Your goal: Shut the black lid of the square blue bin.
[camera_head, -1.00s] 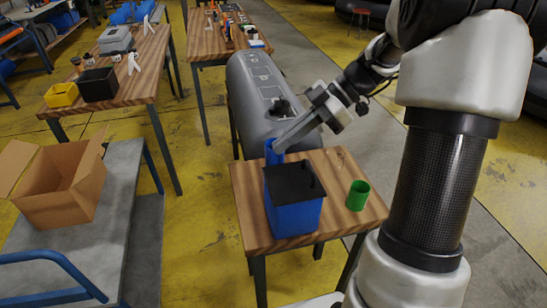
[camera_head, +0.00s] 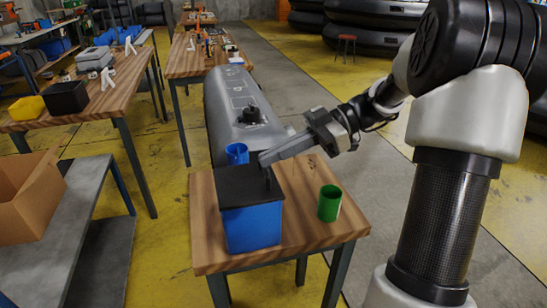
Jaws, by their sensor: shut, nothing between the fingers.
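The square blue bin (camera_head: 252,228) stands on the small wooden table. Its black lid (camera_head: 243,187) lies about level across the top and covers the opening; I cannot tell whether a small gap is left at its edge.
A blue cup (camera_head: 237,153) stands behind the bin and a green cup (camera_head: 329,203) to its right on the wooden table (camera_head: 300,232). A grey inflatable boat part (camera_head: 240,105) lies behind the table. A cardboard box (camera_head: 30,200) sits on a grey cart at left.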

